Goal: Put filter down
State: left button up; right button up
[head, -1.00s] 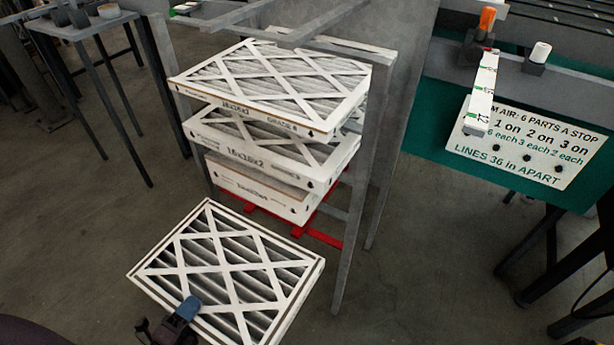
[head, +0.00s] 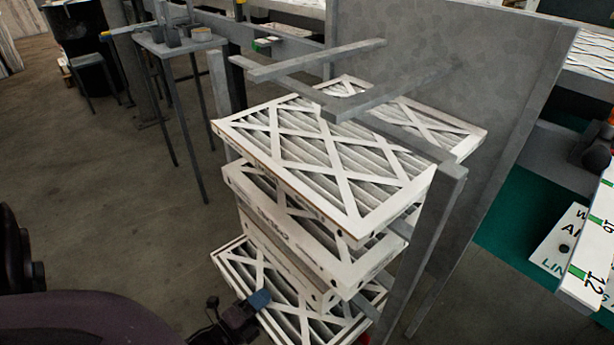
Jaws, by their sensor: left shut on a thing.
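The filter (head: 300,322), a flat white-framed panel with a crossed lattice over grey pleats, is low in the head view. My left gripper (head: 257,301), dark with a blue fingertip, is shut on its near edge. The stacked filters above hide the middle of the held filter. Whether it rests on anything underneath cannot be told. Above it, in the grey rack (head: 440,215), are a top filter (head: 335,150) and boxed filters (head: 290,222) under it. My right gripper is not in view.
Grey rack bars (head: 310,62) cross above the top filter, and a grey panel (head: 450,60) stands behind. A small grey table (head: 180,45) is at the upper left. A white sign (head: 560,240) on green is at the right. The floor at left is open.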

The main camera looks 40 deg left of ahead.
pick_arm(q)
jog(key=w+b, duration=0.2)
jog(key=w, duration=0.9)
jog(key=f+b, duration=0.1)
jog(key=w+f+b, duration=0.1)
jog(key=f, duration=0.1)
jog(key=shift+f, duration=0.3)
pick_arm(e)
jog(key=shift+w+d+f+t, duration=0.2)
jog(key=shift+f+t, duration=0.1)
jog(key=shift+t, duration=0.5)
pick_arm(q)
jog(key=shift+f, duration=0.2)
jog(key=o, duration=1)
jog(key=shift+r, duration=0.1)
